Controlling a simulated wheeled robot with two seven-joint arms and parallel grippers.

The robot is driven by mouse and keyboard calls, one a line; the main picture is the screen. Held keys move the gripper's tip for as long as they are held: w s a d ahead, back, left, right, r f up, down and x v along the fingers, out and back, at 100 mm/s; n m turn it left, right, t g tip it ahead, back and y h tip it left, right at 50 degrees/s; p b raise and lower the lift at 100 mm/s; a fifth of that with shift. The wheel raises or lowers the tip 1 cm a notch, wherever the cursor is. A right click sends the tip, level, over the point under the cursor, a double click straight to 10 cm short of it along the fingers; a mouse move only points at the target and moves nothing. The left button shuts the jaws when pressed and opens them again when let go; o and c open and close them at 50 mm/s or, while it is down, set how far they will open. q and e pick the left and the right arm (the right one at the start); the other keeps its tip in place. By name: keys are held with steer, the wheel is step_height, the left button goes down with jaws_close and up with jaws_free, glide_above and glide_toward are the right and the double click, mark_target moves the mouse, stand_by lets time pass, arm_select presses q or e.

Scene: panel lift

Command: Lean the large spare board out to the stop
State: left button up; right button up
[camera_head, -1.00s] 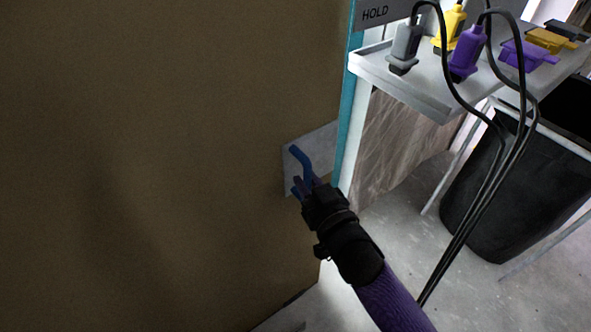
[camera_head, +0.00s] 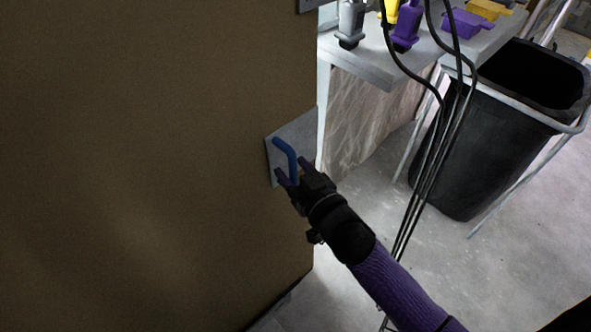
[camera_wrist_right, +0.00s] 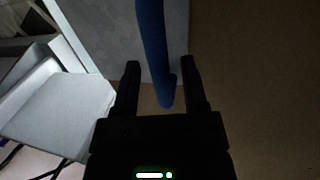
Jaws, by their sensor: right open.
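The large brown board (camera_head: 150,150) fills the left half of the head view. Near its right edge is a grey plate (camera_head: 303,137) with a blue handle (camera_head: 287,153). My right gripper (camera_head: 291,174) is at the handle's lower part. In the right wrist view the blue handle (camera_wrist_right: 153,50) passes between the two open fingers (camera_wrist_right: 160,85), with a gap on both sides. The board's brown face also shows in that view (camera_wrist_right: 255,80). My left gripper is not in view. No stop can be made out.
A grey shelf (camera_head: 375,66) with coloured plugs stands right of the board, with black cables (camera_head: 437,140) hanging from it. A black bin (camera_head: 480,150) in a metal frame stands farther right.

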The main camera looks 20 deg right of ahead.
arm_select(q)
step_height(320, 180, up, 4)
steer(key=p, duration=0.3)
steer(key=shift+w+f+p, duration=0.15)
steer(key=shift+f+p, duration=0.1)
steer(key=shift+p, duration=0.05)
arm_select(e)
steer(key=v, duration=1)
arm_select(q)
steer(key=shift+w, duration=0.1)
